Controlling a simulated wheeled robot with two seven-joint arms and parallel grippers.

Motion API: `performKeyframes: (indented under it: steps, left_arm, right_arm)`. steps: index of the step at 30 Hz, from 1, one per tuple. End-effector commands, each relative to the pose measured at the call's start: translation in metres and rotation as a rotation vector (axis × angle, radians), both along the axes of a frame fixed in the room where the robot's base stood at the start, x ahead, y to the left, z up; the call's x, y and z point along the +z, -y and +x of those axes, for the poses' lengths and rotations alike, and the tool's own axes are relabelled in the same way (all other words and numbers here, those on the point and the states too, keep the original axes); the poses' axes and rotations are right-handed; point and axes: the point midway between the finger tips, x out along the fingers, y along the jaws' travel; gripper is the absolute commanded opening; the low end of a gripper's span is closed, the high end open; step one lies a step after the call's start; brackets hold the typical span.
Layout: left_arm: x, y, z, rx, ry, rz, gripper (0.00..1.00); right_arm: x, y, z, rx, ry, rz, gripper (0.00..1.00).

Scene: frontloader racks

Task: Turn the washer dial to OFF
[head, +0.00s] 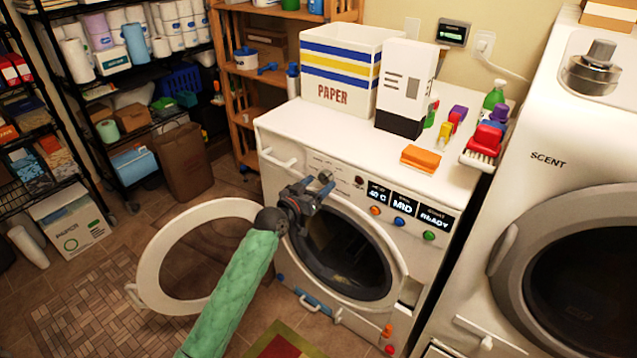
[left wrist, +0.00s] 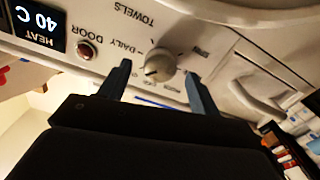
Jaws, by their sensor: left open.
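The washer (head: 300,135) is white and its round door (head: 165,245) stands open to the left. The dial (left wrist: 159,65) is a small pale grey round knob on the washer's panel, with printed labels around it. "TOWELS" and "DAILY" are readable; other labels are too small, and I cannot tell which setting the dial points to. My left gripper (head: 316,187) is at the panel, in front of the dial. In the left wrist view its fingers (left wrist: 159,73) are open, one on each side of the dial with gaps. My right gripper is out of view.
A red indicator button (left wrist: 86,50) marked DOOR sits beside the dial. Displays (head: 404,203) and coloured buttons are farther right on the panel. A second machine (head: 530,190) is at right.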

Motion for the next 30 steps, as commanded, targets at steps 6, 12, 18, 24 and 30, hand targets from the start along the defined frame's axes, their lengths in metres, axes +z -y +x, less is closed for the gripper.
performKeyframes:
  steps: [6,12,18,24,30]
  left_arm:
    - [-0.0008,0.0042,0.0055,0.000,-0.001,0.001,0.63]
    - [-0.0007,0.0041,0.0054,0.000,-0.001,0.001,0.59]
    - [-0.0006,0.0040,0.0054,0.000,-0.001,0.001,0.20]
    - [-0.0003,0.0039,0.0053,0.000,-0.005,-0.006,0.19]
    - [0.0007,0.0040,0.0055,0.000,-0.040,-0.054,0.19]
  right_arm:
    - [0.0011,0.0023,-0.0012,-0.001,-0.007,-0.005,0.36]
    - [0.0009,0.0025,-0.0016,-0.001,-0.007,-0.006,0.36]
    - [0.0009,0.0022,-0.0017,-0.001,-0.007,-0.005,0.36]
    - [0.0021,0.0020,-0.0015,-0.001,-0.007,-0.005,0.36]
    - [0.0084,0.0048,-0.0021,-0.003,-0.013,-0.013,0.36]
